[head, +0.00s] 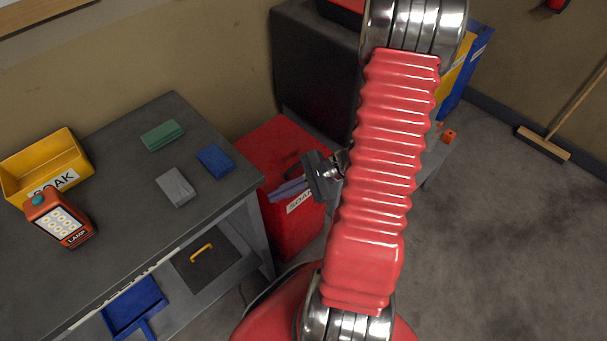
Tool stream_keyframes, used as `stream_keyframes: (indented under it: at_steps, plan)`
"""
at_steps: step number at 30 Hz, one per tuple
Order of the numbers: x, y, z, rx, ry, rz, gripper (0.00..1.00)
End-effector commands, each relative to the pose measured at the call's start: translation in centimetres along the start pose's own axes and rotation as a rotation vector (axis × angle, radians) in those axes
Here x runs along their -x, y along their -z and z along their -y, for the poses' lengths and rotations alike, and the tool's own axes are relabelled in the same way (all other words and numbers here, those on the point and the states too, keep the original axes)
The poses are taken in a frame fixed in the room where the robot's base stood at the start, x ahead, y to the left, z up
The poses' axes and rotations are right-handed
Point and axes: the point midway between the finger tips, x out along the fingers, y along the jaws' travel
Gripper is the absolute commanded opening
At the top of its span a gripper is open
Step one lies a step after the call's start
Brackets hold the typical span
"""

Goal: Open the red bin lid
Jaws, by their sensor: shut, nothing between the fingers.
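The red bin (277,147) stands on the floor between the grey workbench and a dark box-shaped unit. Its red top faces up, and a white label (300,201) on its front is partly hidden. I cannot tell from this view whether the lid is fully closed. A greyish-purple item (287,190) shows at the bin's front edge, above the label. My gripper (316,178) is shut and empty, over the right side of the bin in the picture. I cannot tell whether it touches the bin. My red arm hides what lies to the right of it.
A dark unit (318,75) stands behind the red bin. A broom (543,145) leans at right. The floor (490,250) at right is clear.

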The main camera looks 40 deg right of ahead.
Motion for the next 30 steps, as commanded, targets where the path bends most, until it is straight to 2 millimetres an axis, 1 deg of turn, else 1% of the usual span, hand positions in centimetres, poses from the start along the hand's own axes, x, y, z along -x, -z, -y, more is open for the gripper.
stream_keyframes:
  at_steps: [1, 5, 8, 11, 12, 14, 15, 18, 21, 25, 30]
  plan:
    - [0.0, 1.1, 0.3, -0.06, 0.052, 0.017, 0.0]
    - [0.3, 3.9, 1.8, -0.195, 0.198, 0.05, 0.0]
    - [0.8, 6.4, 2.9, -0.299, 0.32, 0.069, 0.0]
    - [1.6, 9.3, 3.7, -0.4, 0.444, 0.081, 0.0]
    - [1.9, 10.5, 3.9, -0.44, 0.495, 0.084, 0.0]
    - [2.5, 12.5, 4.1, -0.501, 0.57, 0.085, 0.0]
    - [3.0, 13.8, 4.2, -0.54, 0.621, 0.085, 0.0]
    - [4.0, 16.9, 4.0, -0.625, 0.733, 0.079, 0.0]
    - [4.8, 19.2, 3.6, -0.688, 0.817, 0.071, 0.0]
    - [5.4, 20.7, 3.3, -0.727, 0.871, 0.062, 0.0]
    - [5.5, 20.9, 3.3, -0.731, 0.88, 0.06, 0.0]
